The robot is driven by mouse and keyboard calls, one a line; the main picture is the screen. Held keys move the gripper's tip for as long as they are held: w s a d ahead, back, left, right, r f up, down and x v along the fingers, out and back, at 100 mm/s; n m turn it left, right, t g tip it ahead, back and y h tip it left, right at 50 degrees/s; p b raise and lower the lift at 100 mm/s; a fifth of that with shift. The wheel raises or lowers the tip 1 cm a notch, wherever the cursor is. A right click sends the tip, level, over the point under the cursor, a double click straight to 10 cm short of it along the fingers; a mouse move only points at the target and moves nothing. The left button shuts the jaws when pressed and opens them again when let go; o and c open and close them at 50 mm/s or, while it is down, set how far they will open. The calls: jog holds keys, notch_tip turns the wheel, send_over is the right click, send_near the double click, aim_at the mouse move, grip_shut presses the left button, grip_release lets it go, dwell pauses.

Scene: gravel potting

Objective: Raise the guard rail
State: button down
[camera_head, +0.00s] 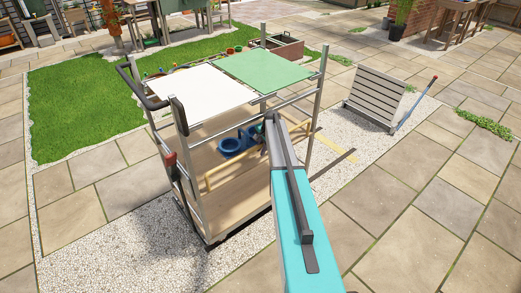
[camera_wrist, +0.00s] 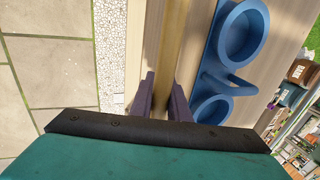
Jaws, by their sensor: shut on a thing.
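The guard rail is a pale wooden bar (camera_head: 222,174) along the near side of the cart's lower wooden deck (camera_head: 222,203). In the wrist view the rail (camera_wrist: 172,38) runs up the picture between the two dark purple fingers. My gripper (camera_wrist: 164,88) is shut on the rail. My teal arm reaches in from the lower right in the head view and hides the gripper and part of the rail. The cart has metal posts (camera_head: 316,108) and a black handle (camera_head: 140,84).
A blue two-ring holder (camera_wrist: 228,78) lies on the deck beside the rail, close to the right finger. White (camera_head: 200,90) and green (camera_head: 263,68) panels cover the cart's top. A slatted grey panel (camera_head: 374,97) stands to the right. Paving around the cart is open.

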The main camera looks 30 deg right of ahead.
jog(key=shift+a+f, duration=0.1)
jog(key=shift+a, duration=0.15)
jog(key=c, duration=1.7)
grip_release()
jog(key=shift+d, duration=0.1)
jog(key=shift+s+r, duration=0.2)
jog(key=shift+r, duration=0.45)
jog(key=shift+b+v, duration=0.35)
jog(key=shift+v, duration=0.55)
jog(key=shift+s+d+f+b, duration=0.1)
jog(key=shift+s+d+b, duration=0.2)
jog(key=shift+s, duration=1.7)
jog(key=shift+s+d+r+b, duration=0.15)
jog(key=shift+s+b, duration=0.3)
jog(key=shift+s, duration=1.55)
jog(key=shift+s+d+f+b, duration=0.15)
jog(key=shift+s+d+b, duration=0.2)
jog(key=shift+s, duration=1.6)
jog(key=shift+a, duration=0.1)
